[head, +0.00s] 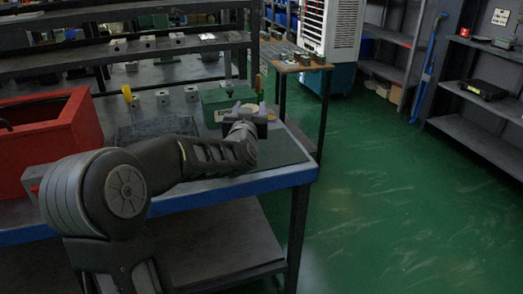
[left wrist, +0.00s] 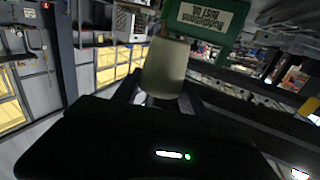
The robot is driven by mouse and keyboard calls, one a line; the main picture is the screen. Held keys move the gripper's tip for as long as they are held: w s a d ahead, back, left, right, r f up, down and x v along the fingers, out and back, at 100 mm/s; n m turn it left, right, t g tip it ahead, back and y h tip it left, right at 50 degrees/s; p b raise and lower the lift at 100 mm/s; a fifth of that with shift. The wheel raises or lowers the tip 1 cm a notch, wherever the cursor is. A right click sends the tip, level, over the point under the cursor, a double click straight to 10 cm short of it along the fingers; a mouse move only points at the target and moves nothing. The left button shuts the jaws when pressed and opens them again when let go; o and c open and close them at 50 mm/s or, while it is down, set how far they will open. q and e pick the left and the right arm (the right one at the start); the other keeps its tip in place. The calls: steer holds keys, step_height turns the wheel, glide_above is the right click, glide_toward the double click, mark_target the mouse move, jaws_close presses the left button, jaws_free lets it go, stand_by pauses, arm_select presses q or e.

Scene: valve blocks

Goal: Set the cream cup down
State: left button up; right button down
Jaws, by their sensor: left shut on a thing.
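My left gripper (head: 250,111) is over the right end of the blue-edged workbench (head: 230,187), beside the green box. It also shows in the left wrist view (left wrist: 158,95), where its dark fingers are shut on the cream cup (left wrist: 166,68). The cup looks plain, pale grey-cream and tapered. It appears tilted in that turned view. In the head view the gripper mostly hides the cup, and I cannot tell whether its base touches the bench. My right gripper is not in view.
The green box (head: 217,103) stands close behind the gripper; its lettered side shows in the left wrist view (left wrist: 207,17). A red bin (head: 32,142) is at the bench's left. Small metal blocks (head: 191,93) and a yellow-topped item (head: 127,93) stand farther back. Dark mat (head: 285,152) lies clear right of the gripper.

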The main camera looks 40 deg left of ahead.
arm_select(q)
step_height(320, 180, down, 6)
steer(key=shift+f+b, duration=0.15)
steer(key=shift+b, duration=0.4)
steer(key=shift+f, duration=0.1)
steer(key=shift+f, duration=1.8)
steer(key=shift+b, duration=0.3)
steer(key=shift+f, duration=0.1)
steer(key=o, duration=1.3)
steer(key=shift+o, duration=0.2)
